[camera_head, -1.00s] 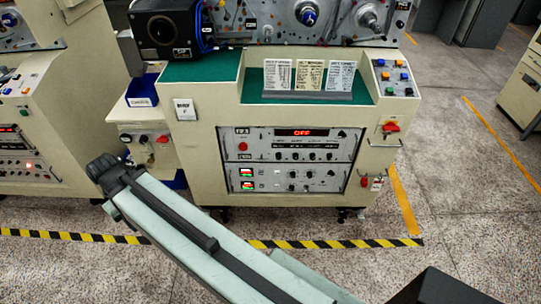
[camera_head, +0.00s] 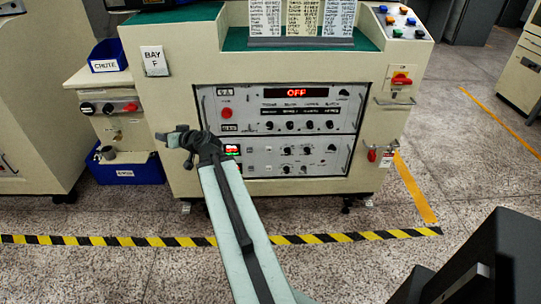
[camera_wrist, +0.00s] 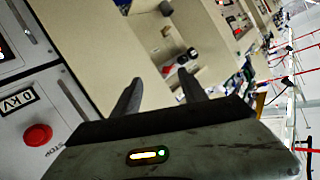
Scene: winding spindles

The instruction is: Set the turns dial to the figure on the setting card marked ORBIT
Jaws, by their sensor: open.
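The control panel (camera_head: 360,115) on the front of the cream machine has a red display (camera_head: 296,93) reading OFF. Below the display is a row of several small black dials (camera_head: 289,126). Their labels are too small to tell which is the turns dial. Three setting cards (camera_head: 305,18) stand on the green top, their tops cut off by the picture edge, so no ORBIT mark can be read. My gripper (camera_head: 178,138) is in front of the machine, left of the panel. In the wrist view my gripper (camera_wrist: 160,88) is open, with nothing between its fingers.
A red button (camera_head: 227,113) sits at the panel's left and also shows in the wrist view (camera_wrist: 38,135). A lower panel with dials (camera_head: 308,151) lies beneath. A red switch (camera_head: 401,79) and a handle are on the right. A side unit (camera_head: 95,90) and a blue bin stand left.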

